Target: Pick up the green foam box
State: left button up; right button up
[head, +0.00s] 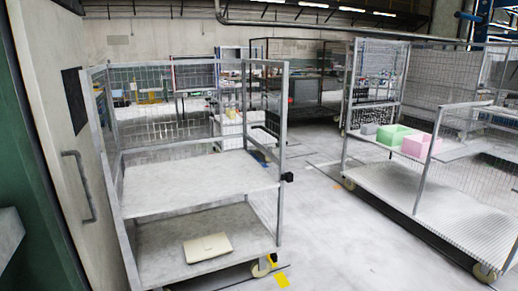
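The green foam box (393,135) is a light green open box at the right of the head view. It sits inside the right-hand wire cage cart, beside a pink box (419,145) on its right and a grey piece (370,128) on its left. Cart posts stand near it. Neither of my grippers shows in the head view, and nothing touches the green box.
A wire cage cart (190,185) with two shelves stands at the left, with a beige flat item (207,248) on its lower shelf. The right-hand cart (440,208) has a broad, bare lower deck. Grey floor (325,225) lies free between the carts. A door handle (80,185) shows at far left.

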aim_at(392, 136)
jog(key=i+l+u, duration=0.15)
jog(key=u, duration=0.25)
jog(key=i+l+u, duration=0.1)
jog(key=l+u, duration=0.25)
jog(key=i+l+u, duration=0.15)
jog(key=l, duration=0.75)
jog(key=i+l+u, duration=0.2)
jog(key=l, duration=0.75)
jog(key=l+u, duration=0.15)
jog(key=l, duration=0.8)
jog(key=i+l, duration=0.1)
jog(key=l, duration=1.05)
jog(key=i+l, duration=0.1)
jog(key=l, duration=1)
jog(key=z, duration=1.8)
jog(key=i+j, duration=0.2)
jog(key=i, duration=0.2)
jog(key=i+j, duration=0.2)
jog(key=i, duration=0.15)
